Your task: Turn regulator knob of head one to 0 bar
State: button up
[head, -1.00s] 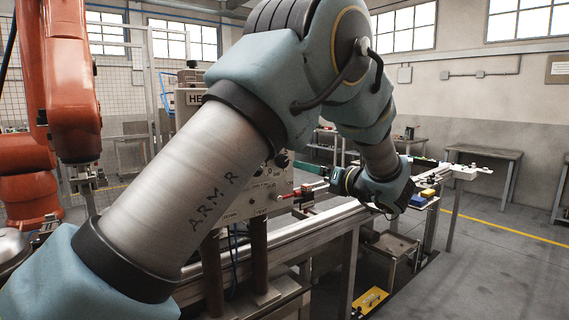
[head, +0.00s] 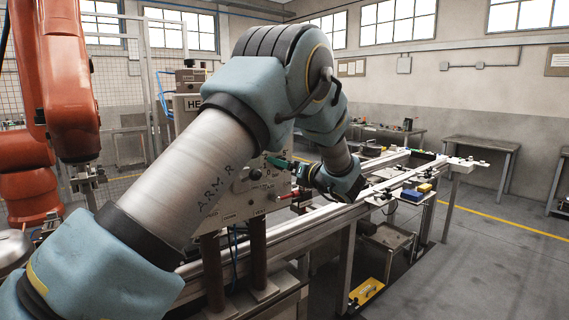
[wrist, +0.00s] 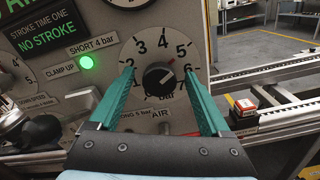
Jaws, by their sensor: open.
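The black regulator knob (wrist: 158,76) sits at the centre of a round white dial (wrist: 160,46) numbered from 1 to 7, with "bar" below, on a pale panel. A light mark shows on the knob's right side; I cannot read its exact setting. My gripper (wrist: 159,71) is open, its two teal fingers pointing at the panel, one either side of the knob. I cannot tell whether they touch it. In the head view my gripper (head: 279,162) is at the right side of the head panel (head: 250,200); the knob cannot be made out there.
A green lamp (wrist: 87,63) is lit by the "CLAMP UP" label, under a "NO STROKE" display (wrist: 45,33). A red box (wrist: 244,109) sits near the metal rails. An orange robot arm (head: 70,90) stands at left.

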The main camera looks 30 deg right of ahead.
jog(key=shift+c, duration=0.3)
grip_shut()
